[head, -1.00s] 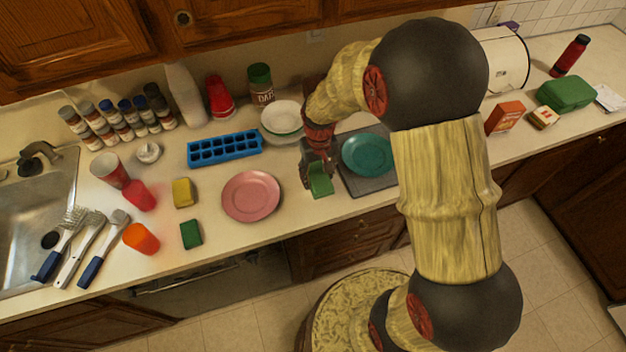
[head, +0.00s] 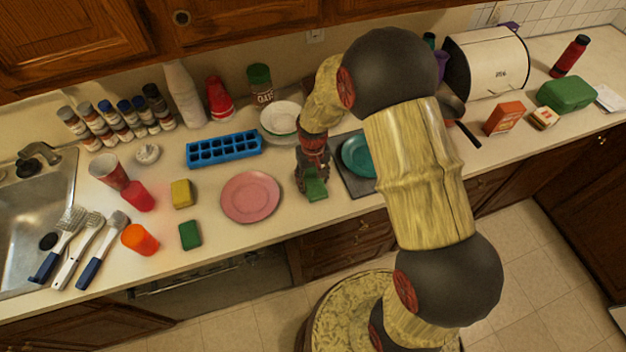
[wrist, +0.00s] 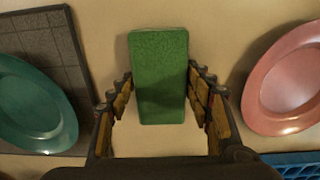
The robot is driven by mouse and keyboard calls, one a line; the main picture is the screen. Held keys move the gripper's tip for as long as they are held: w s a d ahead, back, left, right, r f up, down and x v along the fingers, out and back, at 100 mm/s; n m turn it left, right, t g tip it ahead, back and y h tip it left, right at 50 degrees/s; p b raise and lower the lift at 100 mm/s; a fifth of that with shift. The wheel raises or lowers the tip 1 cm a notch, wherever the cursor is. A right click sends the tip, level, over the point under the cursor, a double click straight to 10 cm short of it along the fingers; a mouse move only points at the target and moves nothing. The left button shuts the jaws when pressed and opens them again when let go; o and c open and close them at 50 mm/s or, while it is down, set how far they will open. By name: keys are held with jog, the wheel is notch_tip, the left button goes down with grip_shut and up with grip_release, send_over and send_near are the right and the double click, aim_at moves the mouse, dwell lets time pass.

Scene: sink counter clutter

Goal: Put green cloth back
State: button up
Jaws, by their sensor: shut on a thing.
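The green cloth (wrist: 158,78), a flat green oblong block, lies between the fingers of my gripper (wrist: 161,95) in the wrist view. My gripper is shut on it, with its far part sticking out past the fingertips. In the head view the green cloth (head: 316,189) shows below my gripper (head: 312,176), over the counter between the pink plate (head: 251,197) and the grey mat (head: 352,180). Whether it touches the counter cannot be told. Another, darker green block (head: 190,235) lies on the counter at the left.
A teal plate (head: 358,157) sits on the grey mat, partly hidden by my arm. A yellow sponge (head: 181,194), blue ice tray (head: 224,149), red cup (head: 138,196) and orange cup (head: 140,239) stand at the left. Stacked bowls (head: 281,118) are behind. Bare counter lies in front of the pink plate.

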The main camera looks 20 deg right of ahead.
jog(key=o, duration=1)
notch_tip(320, 180, up, 12)
jog(key=p, duration=0.1)
notch_tip(320, 180, up, 16)
jog(key=t, duration=0.2)
send_over(313, 180)
jog(key=s, duration=0.7)
jog(key=s+r+t, duration=0.1)
jog(key=s+r, duration=0.1)
jog(key=s, duration=0.3)
jog(key=s+r+t, duration=0.1)
jog(key=s+r, duration=0.2)
jog(key=s, duration=0.2)
jog(key=s+r+t, duration=0.1)
jog(key=s+r, duration=0.2)
jog(key=s, duration=0.2)
jog(key=shift+r+t, duration=0.15)
jog(key=shift+t, duration=0.15)
